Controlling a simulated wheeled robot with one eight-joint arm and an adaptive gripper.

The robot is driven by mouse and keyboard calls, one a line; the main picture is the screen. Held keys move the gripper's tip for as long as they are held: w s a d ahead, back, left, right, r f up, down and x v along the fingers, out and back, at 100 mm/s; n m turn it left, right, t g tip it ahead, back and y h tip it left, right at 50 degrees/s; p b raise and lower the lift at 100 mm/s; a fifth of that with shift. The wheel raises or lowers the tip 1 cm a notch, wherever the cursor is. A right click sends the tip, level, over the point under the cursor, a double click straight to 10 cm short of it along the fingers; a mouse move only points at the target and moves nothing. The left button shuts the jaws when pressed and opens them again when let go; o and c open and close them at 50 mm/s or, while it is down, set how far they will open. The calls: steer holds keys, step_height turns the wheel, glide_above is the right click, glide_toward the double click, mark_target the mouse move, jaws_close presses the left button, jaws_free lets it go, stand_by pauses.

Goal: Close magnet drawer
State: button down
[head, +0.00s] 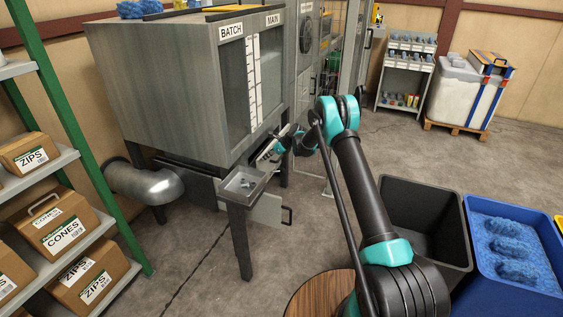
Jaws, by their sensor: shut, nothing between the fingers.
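The magnet drawer (258,184) is an open grey metal tray that sticks out from the lower front of the grey machine (165,85). Some small metal bits (246,184) lie in it. My gripper (264,158) is in front of the machine, just above and behind the drawer's right side in the picture. Its fingers are shut and hold nothing. I cannot tell whether it touches the drawer. The arm's wrist hides part of the machine's lower edge.
A green-framed shelf with boxes (66,236) stands at left. A black bin (425,225) and a blue bin (511,243) stand at right. The floor in the middle is clear.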

steer(key=shift+w+a, duration=0.25)
steer(key=shift+a, duration=0.55)
steer(key=shift+w+a, duration=0.3)
steer(key=shift+a, duration=0.55)
steer(key=shift+w+a, duration=0.25)
steer(key=shift+a, duration=0.55)
